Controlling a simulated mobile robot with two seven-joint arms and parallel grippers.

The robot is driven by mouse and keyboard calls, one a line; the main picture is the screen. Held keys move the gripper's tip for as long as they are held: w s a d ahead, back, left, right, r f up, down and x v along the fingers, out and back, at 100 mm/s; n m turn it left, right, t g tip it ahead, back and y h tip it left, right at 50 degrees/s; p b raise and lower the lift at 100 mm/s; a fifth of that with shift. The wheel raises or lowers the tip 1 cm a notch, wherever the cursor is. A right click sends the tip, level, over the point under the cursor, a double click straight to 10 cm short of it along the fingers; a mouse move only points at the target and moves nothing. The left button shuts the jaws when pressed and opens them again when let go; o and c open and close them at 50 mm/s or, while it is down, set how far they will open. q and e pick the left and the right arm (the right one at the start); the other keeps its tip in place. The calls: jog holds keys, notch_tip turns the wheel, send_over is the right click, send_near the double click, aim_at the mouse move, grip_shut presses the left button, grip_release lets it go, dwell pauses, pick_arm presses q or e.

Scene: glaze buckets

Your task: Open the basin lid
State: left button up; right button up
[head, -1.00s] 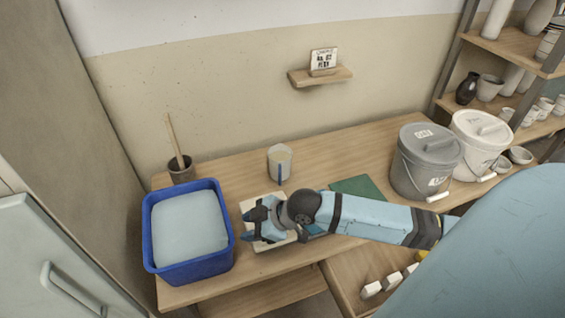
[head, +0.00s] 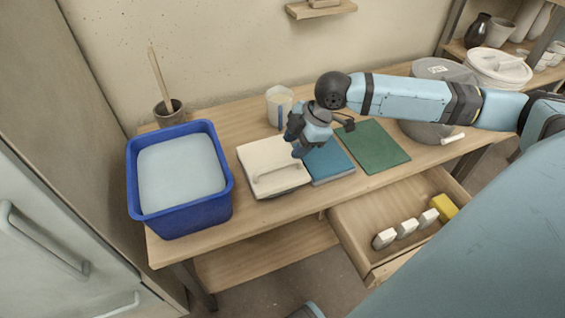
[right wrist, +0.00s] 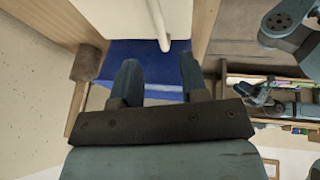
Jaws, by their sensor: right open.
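A cream square lid (head: 262,160) with a bar handle (head: 285,170) lies flat on the table, right of a blue basin (head: 185,225). The basin stands uncovered, with a pale blue-grey surface (head: 180,172) inside. My right gripper (head: 296,138) is open and empty, above the lid's right edge and a flat blue block (head: 328,162). In the right wrist view, my open fingers (right wrist: 158,82) point toward the blue basin (right wrist: 150,58). The lid (right wrist: 120,18) and its handle (right wrist: 162,30) show beyond them. Parts of my other arm show at right there; its jaw state is unclear.
A green mat (head: 372,147) lies to the right. An open drawer (head: 345,215) juts out in front. A grey bucket (head: 440,70) and a white bucket (head: 498,65) stand at right.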

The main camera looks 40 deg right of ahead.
aim_at(280, 165)
jog(key=b+x, duration=0.1)
jog(key=x, duration=0.6)
jog(key=shift+a+f, duration=0.15)
jog(key=shift+f, duration=0.1)
grip_shut()
